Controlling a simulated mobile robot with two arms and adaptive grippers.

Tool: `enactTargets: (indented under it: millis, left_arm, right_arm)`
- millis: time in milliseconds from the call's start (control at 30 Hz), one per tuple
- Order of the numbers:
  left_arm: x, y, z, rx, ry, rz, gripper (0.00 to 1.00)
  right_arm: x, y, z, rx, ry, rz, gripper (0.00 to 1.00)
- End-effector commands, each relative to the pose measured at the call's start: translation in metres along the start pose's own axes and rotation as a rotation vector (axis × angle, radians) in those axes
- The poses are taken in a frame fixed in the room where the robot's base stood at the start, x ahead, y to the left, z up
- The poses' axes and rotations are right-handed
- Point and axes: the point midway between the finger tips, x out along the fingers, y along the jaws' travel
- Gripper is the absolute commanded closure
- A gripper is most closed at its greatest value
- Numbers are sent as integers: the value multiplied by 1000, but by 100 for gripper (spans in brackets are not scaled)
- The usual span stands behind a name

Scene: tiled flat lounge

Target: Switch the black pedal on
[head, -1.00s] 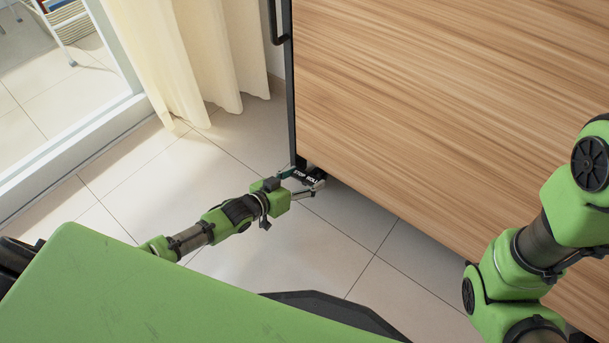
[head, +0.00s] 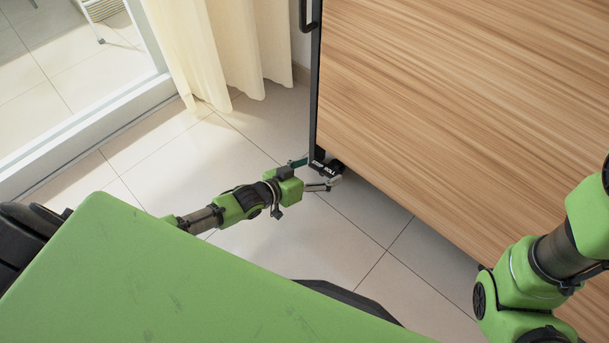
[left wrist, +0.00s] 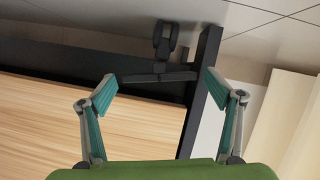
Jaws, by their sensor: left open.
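The black pedal (head: 325,168) with white lettering sits at the wheel under the near lower corner of a wood-panelled rack. In the left wrist view the pedal (left wrist: 158,77) shows as a dark flat bar beside the black caster (left wrist: 165,40). My left gripper (head: 316,173) is open, with its teal-padded fingers spread at either side of the pedal. The left wrist view shows the pedal ahead, between the fingertips of the left gripper (left wrist: 162,88); I cannot tell whether they touch it. My right gripper is out of view; only part of the right arm shows.
The large wood panel (head: 450,120) with a dark frame post (head: 315,90) fills the right side. A cream curtain (head: 220,50) and a glass door frame (head: 90,130) stand at left. Tiled floor (head: 260,240) is clear around the left arm.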

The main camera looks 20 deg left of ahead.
Motion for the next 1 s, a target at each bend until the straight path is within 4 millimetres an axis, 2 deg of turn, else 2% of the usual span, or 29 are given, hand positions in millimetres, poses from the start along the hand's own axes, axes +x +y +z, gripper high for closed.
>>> enactTargets:
  millis: [300,500,700,1000]
  left_arm:
    - [-62,0,2,1,-3,1,17]
    - [-92,1,2,-1,-3,1,17]
    - [-106,1,0,0,-1,1,17]
    - [-108,1,0,0,0,2,17]
  right_arm:
    - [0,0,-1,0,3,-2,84]
    - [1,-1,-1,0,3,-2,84]
    - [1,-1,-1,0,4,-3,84]
    - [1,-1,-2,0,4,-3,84]
